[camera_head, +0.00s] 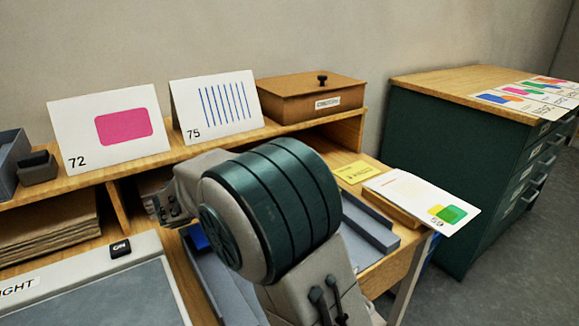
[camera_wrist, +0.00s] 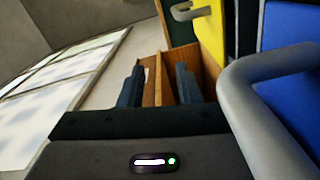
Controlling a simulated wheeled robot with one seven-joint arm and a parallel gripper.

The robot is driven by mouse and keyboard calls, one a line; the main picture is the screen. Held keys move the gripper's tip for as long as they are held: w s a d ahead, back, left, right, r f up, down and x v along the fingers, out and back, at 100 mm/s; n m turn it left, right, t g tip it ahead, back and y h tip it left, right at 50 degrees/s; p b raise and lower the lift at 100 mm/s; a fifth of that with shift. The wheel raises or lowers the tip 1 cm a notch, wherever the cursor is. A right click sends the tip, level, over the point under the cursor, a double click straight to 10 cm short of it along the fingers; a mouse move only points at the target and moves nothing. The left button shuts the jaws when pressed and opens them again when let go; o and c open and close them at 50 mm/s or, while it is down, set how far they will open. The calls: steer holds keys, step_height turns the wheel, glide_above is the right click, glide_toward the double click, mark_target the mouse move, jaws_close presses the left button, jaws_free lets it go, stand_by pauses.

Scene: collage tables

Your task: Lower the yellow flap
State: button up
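In the wrist view, a yellow flap (camera_wrist: 210,32) with a small grey handle (camera_wrist: 192,10) shows at the top right, partly cut off by the frame. My gripper (camera_wrist: 158,78) is below and left of it, its dark fingers apart with nothing seen held between them. A brown wooden part (camera_wrist: 168,68) shows between and behind the fingers; I cannot tell how far off it is. In the head view my arm's large green joint covers the middle, and I cannot make out the yellow flap or my fingers there.
A blue panel (camera_wrist: 290,75) with a thick grey handle (camera_wrist: 265,110) stands close at the right. In the head view, the desk's shelf holds cards (camera_head: 105,128) and a wooden box (camera_head: 310,97). A green cabinet (camera_head: 450,150) stands at the right, with grey floor in front.

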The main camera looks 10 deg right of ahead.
steer(key=p+v, duration=0.1)
steer(key=v, duration=0.6)
steer(key=shift+r, duration=0.1)
steer(key=shift+r, duration=0.1)
